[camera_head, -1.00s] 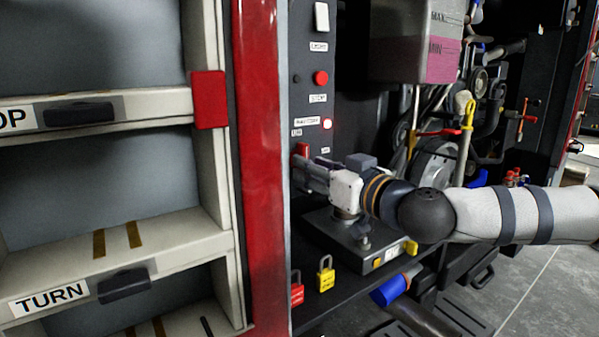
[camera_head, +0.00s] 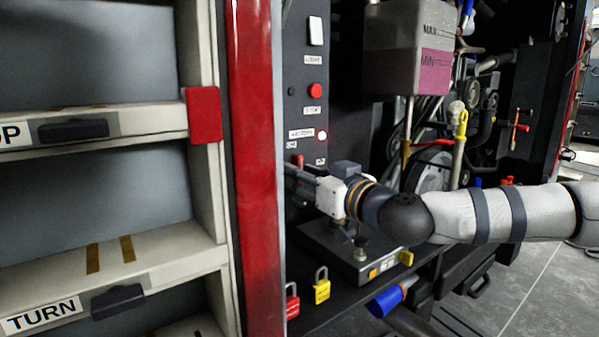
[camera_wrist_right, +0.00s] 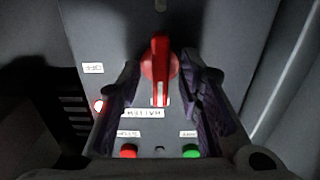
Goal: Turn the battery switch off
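The battery switch is a red lever on the dark panel. In the right wrist view the lever (camera_wrist_right: 159,68) stands upright in the picture, above an upside-down BATTERY label (camera_wrist_right: 143,113). An upside-down OFF label (camera_wrist_right: 93,68) is left of it. My right gripper (camera_wrist_right: 160,75) is open, with one dark finger on each side of the lever and a visible gap to it. In the head view the right gripper (camera_head: 303,183) reaches the panel, its fingertips partly hidden by the red post; only a bit of the red lever (camera_head: 299,160) shows above it. My left gripper is not in view.
A lit red lamp (camera_head: 321,135) and a red stop button (camera_head: 315,90) are above the switch. A red post (camera_head: 255,170) stands close left of the gripper. A grey box (camera_head: 358,255) and red and yellow padlocks (camera_head: 321,287) are below. Hoses and a tank (camera_head: 408,45) are behind.

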